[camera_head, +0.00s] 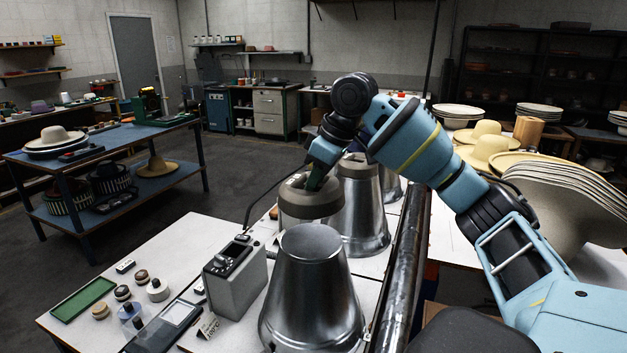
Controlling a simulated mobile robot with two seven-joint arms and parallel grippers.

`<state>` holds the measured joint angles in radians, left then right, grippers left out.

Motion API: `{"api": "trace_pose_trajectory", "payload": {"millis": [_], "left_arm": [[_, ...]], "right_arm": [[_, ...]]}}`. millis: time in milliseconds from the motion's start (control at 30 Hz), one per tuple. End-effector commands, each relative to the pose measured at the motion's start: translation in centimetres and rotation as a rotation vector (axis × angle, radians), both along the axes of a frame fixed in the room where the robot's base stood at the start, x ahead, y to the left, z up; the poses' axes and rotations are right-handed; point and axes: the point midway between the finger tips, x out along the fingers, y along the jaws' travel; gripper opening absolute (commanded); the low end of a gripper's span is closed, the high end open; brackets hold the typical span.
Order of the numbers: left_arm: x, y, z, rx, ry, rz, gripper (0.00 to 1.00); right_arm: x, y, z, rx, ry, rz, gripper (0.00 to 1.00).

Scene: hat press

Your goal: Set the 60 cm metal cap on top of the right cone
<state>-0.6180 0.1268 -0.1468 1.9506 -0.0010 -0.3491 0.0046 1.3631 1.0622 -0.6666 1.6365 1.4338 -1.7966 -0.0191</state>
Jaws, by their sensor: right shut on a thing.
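Metal cones stand in a row on the white bench: a near cone (312,290), a middle cone (362,210) and a far one (390,187), mostly hidden. I cannot tell from the picture which one is called the right cone. My right gripper (317,180) comes in from the right and is shut on the metal cap (309,204), a round grey-brown piece. The cap hangs just behind the near cone's top and overlaps the left side of the middle cone in view. Its size marking is not readable. My left gripper is not in view.
A grey control box (235,275) stands left of the near cone. A green tray (83,300) and several small round knobs lie on the bench's left part. A dark pipe (402,290) runs along the right side. Stacked hat brims (570,185) stand at the right.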

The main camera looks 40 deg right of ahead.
Motion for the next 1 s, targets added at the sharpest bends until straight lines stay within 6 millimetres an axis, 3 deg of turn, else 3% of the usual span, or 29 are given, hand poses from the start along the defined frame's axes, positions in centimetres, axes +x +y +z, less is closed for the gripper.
{"api": "trace_pose_trajectory", "payload": {"millis": [1000], "left_arm": [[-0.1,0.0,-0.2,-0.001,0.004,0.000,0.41]], "right_arm": [[0.0,0.0,-6.8,0.001,-0.009,0.000,0.00]]}}
